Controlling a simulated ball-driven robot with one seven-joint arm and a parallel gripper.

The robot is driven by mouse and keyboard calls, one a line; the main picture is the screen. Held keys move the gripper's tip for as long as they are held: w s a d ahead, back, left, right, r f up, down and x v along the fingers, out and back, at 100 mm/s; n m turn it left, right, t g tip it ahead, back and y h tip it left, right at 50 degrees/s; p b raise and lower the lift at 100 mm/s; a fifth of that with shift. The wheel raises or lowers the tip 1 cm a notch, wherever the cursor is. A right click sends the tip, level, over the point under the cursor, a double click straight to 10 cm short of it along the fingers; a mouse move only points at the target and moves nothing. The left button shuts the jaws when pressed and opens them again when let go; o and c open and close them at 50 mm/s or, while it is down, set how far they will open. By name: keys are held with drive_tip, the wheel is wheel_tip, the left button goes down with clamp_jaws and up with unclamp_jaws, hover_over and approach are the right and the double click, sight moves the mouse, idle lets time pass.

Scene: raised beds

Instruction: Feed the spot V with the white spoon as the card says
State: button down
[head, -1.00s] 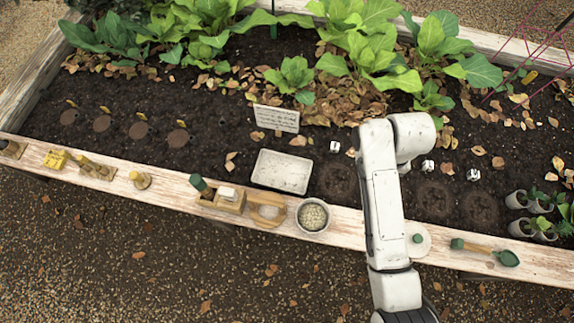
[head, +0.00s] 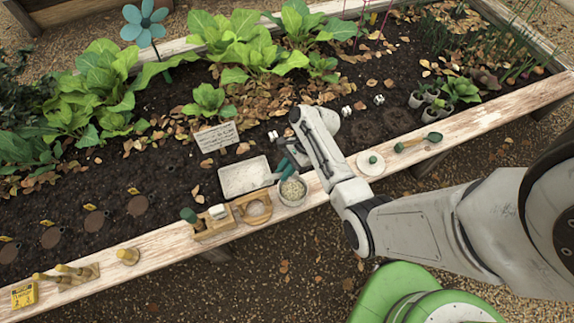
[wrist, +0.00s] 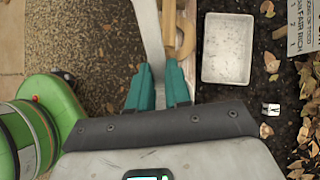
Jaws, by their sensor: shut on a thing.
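My gripper (head: 285,168) has teal fingers and hangs beside the bowl of pale granules (head: 292,192), near the white tray (head: 240,179). In the wrist view my gripper (wrist: 159,88) is shut on a long pale strip, which looks like the white spoon (wrist: 152,40); its far end runs out of the picture. The card (head: 216,137) stands in the soil behind the tray; its writing is too small to read fully. Dark round hollows (head: 366,132) lie to the right, with small white markers (head: 347,111) behind them. I cannot tell which spot is V.
Leafy plants (head: 240,42) fill the back. Grey pots (head: 432,108) stand at right.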

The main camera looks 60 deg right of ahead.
drive_tip(key=shift+s+d+f+m+t, duration=0.15)
drive_tip(key=shift+s+d+m+t, duration=0.15)
drive_tip(key=shift+d+m+t, duration=0.5)
drive_tip(key=shift+a+f, duration=0.15)
drive_tip(key=shift+a, duration=0.05)
wheel_tip(320, 180, down, 6)
drive_tip(key=b, duration=0.7)
drive_tip(key=shift+f, duration=0.25)
drive_tip(key=shift+f+b, duration=0.9)
drive_tip(key=shift+f, duration=0.55)
drive_tip(key=shift+f, duration=0.1)
drive_tip(key=shift+s+f, duration=0.1)
drive_tip(key=shift+f, duration=0.15)
drive_tip(key=shift+p, duration=0.7)
drive_tip(key=shift+f, duration=0.15)
idle(0.9)
drive_tip(key=shift+d+p, duration=0.1)
drive_tip(key=shift+p, duration=0.55)
idle(1.6)
